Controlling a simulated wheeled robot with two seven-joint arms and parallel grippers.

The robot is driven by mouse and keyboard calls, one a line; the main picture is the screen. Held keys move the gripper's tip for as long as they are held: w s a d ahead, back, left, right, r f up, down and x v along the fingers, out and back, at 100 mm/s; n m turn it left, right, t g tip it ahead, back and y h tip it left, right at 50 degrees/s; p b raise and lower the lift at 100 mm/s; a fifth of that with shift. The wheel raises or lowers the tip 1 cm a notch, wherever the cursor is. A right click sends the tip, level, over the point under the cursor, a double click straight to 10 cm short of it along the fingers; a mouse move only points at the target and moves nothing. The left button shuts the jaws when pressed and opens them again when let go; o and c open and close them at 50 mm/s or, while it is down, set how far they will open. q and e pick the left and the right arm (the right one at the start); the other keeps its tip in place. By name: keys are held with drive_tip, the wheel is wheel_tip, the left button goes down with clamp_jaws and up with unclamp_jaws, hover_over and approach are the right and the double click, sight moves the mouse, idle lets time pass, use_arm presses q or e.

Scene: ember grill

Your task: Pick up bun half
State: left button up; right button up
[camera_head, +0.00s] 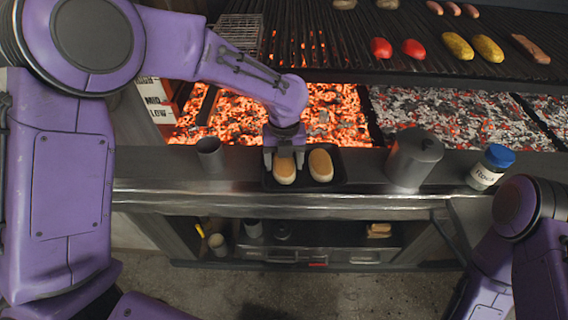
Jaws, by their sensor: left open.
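Two tan bun halves lie side by side on a dark tray (334,183) on the counter: a left bun half (285,172) and a right bun half (321,165). My left gripper (284,156) points down over the left bun half, with its fingers around the far part of it. The fingers are open; whether they touch the bun is too small to tell. The gripper hides the bun's far end. My right arm shows at the lower right, and its gripper is outside the view.
Glowing coals (335,115) lie just behind the counter, under a grill grate (350,40) holding red and yellow vegetables and sausages. A grey cup (210,157) stands left of the tray. A metal canister (414,160) and a blue-lidded jar (490,168) stand right.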

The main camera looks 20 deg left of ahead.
use_arm(q)
drive_tip(key=c, duration=0.7)
drive_tip(key=shift+r, duration=0.15)
